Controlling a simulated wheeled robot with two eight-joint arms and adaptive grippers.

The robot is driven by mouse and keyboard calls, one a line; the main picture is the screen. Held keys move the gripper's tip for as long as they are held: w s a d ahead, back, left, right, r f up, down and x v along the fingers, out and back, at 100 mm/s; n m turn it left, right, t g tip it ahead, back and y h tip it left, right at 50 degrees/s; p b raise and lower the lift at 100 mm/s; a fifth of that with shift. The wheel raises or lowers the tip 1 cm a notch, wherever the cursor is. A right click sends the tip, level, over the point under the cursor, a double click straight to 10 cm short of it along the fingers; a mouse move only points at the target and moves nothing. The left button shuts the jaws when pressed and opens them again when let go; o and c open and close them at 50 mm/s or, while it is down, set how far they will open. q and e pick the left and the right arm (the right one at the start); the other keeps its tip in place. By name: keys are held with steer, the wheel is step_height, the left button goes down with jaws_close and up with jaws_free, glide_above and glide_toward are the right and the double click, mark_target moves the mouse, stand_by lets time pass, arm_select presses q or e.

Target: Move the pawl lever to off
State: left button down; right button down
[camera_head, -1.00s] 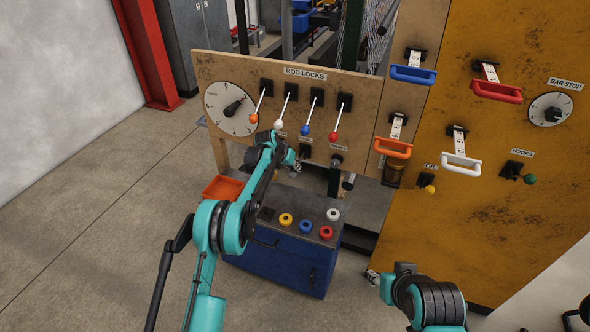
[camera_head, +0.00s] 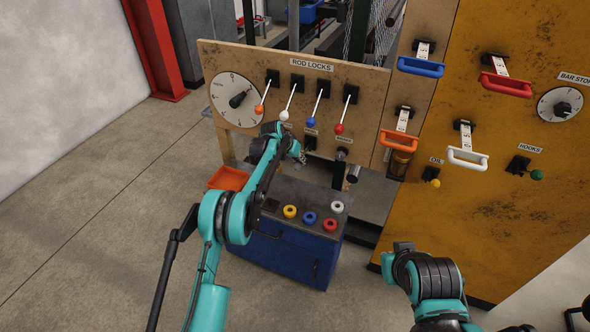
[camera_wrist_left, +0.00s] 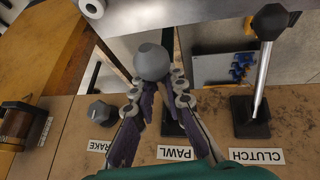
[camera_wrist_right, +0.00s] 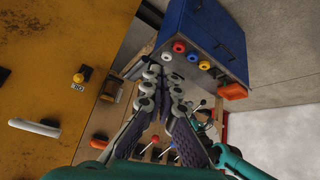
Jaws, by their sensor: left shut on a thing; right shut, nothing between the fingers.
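The pawl lever shows in the left wrist view as a grey round knob (camera_wrist_left: 153,62) above the PAWL label (camera_wrist_left: 174,153). My left gripper (camera_wrist_left: 158,88) is shut on it, with a finger on each side just below the knob; the lever's shaft is mostly hidden. In the head view my left gripper (camera_head: 299,152) is small, in front of the lower part of the rod-locks board, and hides the pawl lever there. My right gripper (camera_wrist_right: 165,80) is shut and empty, away from the board.
The clutch lever (camera_wrist_left: 264,68) and a grey brake knob (camera_wrist_left: 100,112) flank the pawl. Four-coloured rod levers hang above, including a blue-tipped one (camera_head: 311,121). A blue cabinet (camera_head: 285,255) with several coloured rings stands below. An orange bin (camera_head: 229,178) is at its left.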

arm_select(q)
steer(key=shift+s, duration=0.1)
arm_select(e)
steer(key=w+a+n+t+h, duration=0.1)
steer(key=w+a+n, duration=0.1)
steer(key=w+n, duration=0.35)
steer(key=w+a+n, duration=0.2)
steer(key=w+a, duration=0.1)
steer(key=w, duration=0.6)
steer(key=w+a+n+t+h, duration=0.15)
steer(key=w+n, duration=0.25)
steer(key=w, duration=0.4)
steer(key=w+a+f+n+t, duration=0.2)
steer(key=w+a+f+n, duration=0.8)
steer(key=a, duration=0.4)
steer(key=w+a+f+n+t, duration=0.25)
steer(key=a+f+n, duration=0.35)
steer(key=a+f, duration=0.35)
steer(key=f+x, duration=0.1)
steer(key=x, duration=1)
steer(key=shift+y, duration=0.35)
steer(key=r, duration=0.2)
steer(key=d+r, duration=0.1)
steer(key=r, duration=0.1)
steer(key=shift+s+d, duration=0.1)
steer(key=shift+s, duration=0.3)
